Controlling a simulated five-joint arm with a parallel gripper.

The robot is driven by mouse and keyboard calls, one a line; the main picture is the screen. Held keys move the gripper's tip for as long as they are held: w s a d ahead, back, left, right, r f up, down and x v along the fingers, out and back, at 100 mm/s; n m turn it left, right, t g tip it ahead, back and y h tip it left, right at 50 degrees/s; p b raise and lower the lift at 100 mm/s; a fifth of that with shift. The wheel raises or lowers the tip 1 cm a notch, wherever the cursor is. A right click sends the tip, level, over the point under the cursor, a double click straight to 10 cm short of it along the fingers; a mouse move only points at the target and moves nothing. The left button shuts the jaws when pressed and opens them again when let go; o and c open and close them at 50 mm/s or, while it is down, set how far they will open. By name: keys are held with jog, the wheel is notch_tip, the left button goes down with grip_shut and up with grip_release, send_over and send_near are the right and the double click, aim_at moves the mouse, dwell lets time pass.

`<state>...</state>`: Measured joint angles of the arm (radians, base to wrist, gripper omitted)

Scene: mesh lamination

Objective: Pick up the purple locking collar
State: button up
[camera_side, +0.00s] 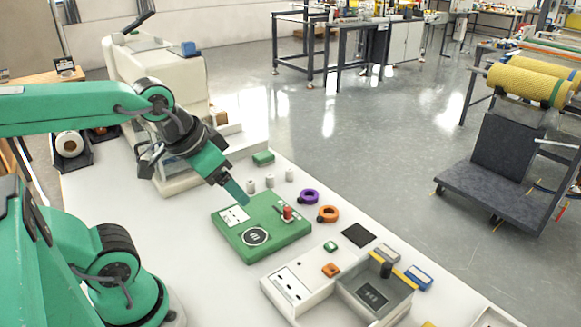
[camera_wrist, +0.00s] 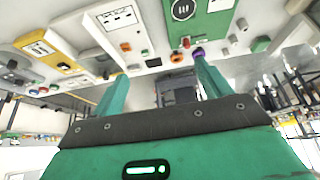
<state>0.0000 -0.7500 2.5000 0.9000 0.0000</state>
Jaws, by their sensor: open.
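The purple locking collar (camera_side: 308,197) is a small ring lying on the white table, just right of the green fixture's far corner. It also shows in the wrist view (camera_wrist: 198,53), small and partly behind the tip of the right finger. My gripper (camera_side: 238,190) is above the green fixture, to the left of the collar and apart from it. In the wrist view its two teal fingers (camera_wrist: 160,75) stand wide apart with nothing between them.
An orange ring (camera_side: 328,214) lies close to the purple collar. The green fixture (camera_side: 232,243) with a red knob (camera_side: 288,212), a white-grey unit (camera_side: 328,296), a black pad (camera_side: 358,235) and small white cylinders (camera_side: 270,180) stand nearby. The table's right edge is close beyond the rings.

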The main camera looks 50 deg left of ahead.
jog(key=n+g, duration=0.6)
send_over(310, 190)
jog(key=s+d, duration=0.1)
notch_tip(310, 190, down, 17)
jog(key=shift+d+r, duration=0.1)
jog(key=shift+d, duration=0.1)
jog(key=shift+s+f, duration=0.1)
jog(key=shift+f, duration=3.75)
